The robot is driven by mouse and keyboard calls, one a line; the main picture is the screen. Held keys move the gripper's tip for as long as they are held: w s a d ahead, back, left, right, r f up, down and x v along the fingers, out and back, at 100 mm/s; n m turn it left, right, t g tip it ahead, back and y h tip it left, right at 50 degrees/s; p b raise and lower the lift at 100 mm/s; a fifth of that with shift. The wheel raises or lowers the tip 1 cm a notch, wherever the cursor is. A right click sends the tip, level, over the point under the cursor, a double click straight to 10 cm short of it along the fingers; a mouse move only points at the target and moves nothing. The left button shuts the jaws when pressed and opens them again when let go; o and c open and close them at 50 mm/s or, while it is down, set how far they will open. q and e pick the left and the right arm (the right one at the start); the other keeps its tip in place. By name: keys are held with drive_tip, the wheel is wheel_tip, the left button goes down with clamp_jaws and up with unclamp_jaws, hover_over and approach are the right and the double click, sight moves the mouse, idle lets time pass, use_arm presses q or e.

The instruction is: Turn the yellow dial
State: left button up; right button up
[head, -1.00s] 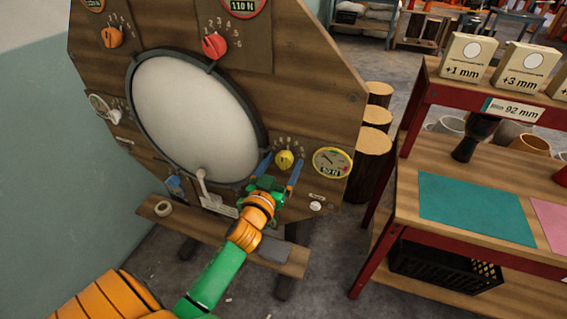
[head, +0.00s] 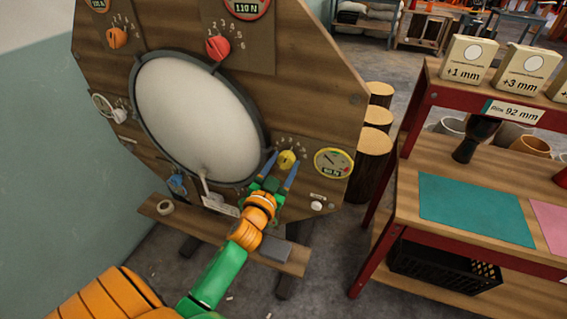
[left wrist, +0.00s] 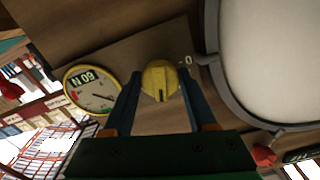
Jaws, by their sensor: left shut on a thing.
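The yellow dial (head: 286,160) sits on the lower right of the upright wooden board (head: 300,95), beside a yellow-rimmed gauge (head: 333,162). My left gripper (head: 283,165) has its two blue fingers on either side of the dial and is shut on it. In the left wrist view the dial (left wrist: 160,80) shows between the fingertips, with a dark mark at its lower edge. The gauge (left wrist: 92,89) there reads 60 N. My right gripper is in neither view.
A round white drumhead (head: 195,120) fills the board's middle, close left of the fingers. Red (head: 218,47) and orange (head: 117,37) dials sit higher up. A narrow ledge (head: 225,236) runs below. A red-framed shelf (head: 400,215) stands at right.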

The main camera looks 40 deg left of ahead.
use_arm(q)
drive_tip(key=shift+r+m, duration=0.1)
drive_tip(key=shift+m, duration=1.5)
drive_tip(key=o, duration=1.1)
drive_tip(key=shift+o, duration=1.1)
drive_tip(key=shift+w, duration=0.1)
drive_tip(key=v, duration=0.7)
drive_tip(key=shift+a, duration=0.1)
